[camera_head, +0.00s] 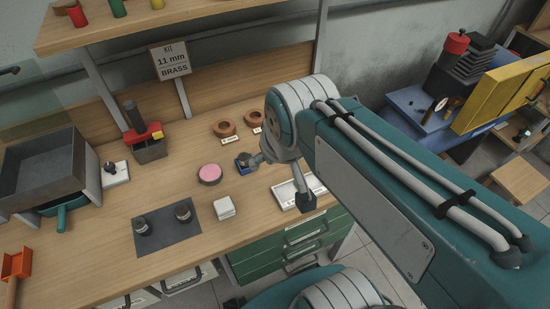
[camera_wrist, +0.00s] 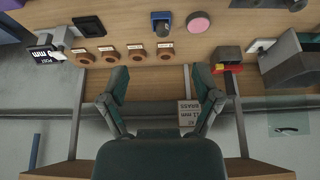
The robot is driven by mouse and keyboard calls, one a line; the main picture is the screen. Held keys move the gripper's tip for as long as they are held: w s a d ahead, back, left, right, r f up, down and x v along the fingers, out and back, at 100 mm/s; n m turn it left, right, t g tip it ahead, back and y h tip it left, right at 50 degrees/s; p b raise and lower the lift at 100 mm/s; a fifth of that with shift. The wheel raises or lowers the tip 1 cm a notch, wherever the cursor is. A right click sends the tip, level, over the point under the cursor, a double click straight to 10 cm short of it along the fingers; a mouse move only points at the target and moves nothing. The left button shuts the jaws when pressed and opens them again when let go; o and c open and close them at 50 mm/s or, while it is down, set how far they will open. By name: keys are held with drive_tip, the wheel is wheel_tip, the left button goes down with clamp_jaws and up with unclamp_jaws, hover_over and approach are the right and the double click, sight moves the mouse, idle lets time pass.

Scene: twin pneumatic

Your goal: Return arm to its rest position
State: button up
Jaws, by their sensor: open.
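My gripper (camera_wrist: 161,85) is open and empty in the wrist view, its two dark green fingers spread wide above the back edge of the bench. No object is between the fingers. In the head view my teal arm reaches in from the right over the bench. Its grey wrist joint is near the middle, and the gripper below is partly hidden by the arm. The wooden bench (camera_head: 110,235) lies below, with a gap in height that I cannot judge exactly.
A kit sign (camera_head: 170,60) stands at the bench back, below a wooden shelf (camera_head: 230,22). A pink disc (camera_head: 209,173), a small blue stand (camera_head: 243,168) and a dark mat (camera_head: 166,231) are on the bench. Several brown rings (camera_wrist: 136,51) lie nearby. A grey bin (camera_head: 45,178) stands left.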

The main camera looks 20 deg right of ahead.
drive_tip(key=s, duration=0.2)
drive_tip(key=shift+s+t, duration=0.3)
drive_tip(key=shift+s, duration=0.05)
